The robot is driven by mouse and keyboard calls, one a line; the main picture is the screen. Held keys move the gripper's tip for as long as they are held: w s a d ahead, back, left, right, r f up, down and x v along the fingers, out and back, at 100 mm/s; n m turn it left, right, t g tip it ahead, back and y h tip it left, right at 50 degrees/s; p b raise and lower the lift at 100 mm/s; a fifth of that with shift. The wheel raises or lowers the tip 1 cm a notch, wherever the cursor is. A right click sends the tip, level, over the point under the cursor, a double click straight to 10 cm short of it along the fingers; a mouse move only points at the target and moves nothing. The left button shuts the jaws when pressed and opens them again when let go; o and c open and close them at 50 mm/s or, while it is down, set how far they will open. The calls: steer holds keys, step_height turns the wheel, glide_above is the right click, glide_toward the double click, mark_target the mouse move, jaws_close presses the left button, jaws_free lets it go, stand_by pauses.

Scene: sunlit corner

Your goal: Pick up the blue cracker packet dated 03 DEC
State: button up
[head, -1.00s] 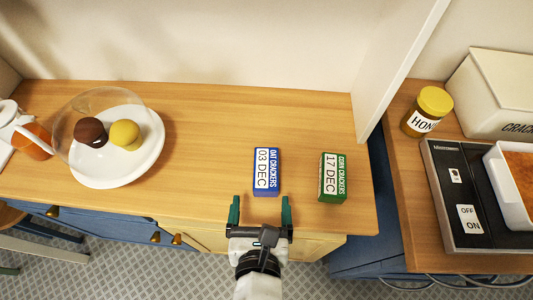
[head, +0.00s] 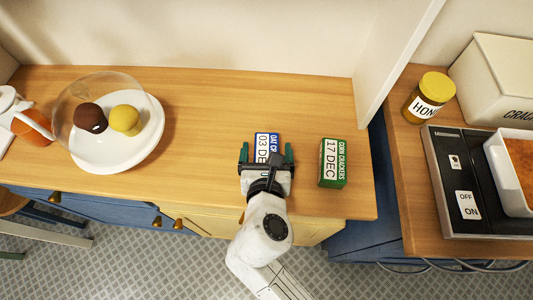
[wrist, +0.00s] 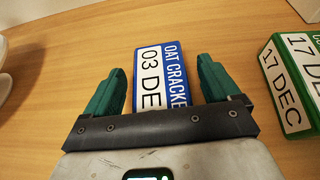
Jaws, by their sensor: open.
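The blue oat crackers packet (head: 267,144) with a white "03 DEC" label lies on the wooden counter. It also shows in the wrist view (wrist: 160,62), between and ahead of my fingers, its near end hidden behind the gripper's dark bar. My gripper (head: 266,154) is open, with one green finger on each side of the packet; in the wrist view its fingertips (wrist: 162,66) stand apart from the packet's sides. A green corn crackers packet (head: 332,163) dated 17 DEC lies to the right, also in the wrist view (wrist: 293,80).
A white plate (head: 110,160) with a glass dome over a brown and a yellow item stands at left. A honey jar (head: 428,98), a cooker (head: 450,205) and a cracker box (head: 495,75) are on the right counter. The counter (head: 215,110) behind the blue packet is clear.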

steer(key=c, duration=1.2)
steer(key=shift+o, duration=0.2)
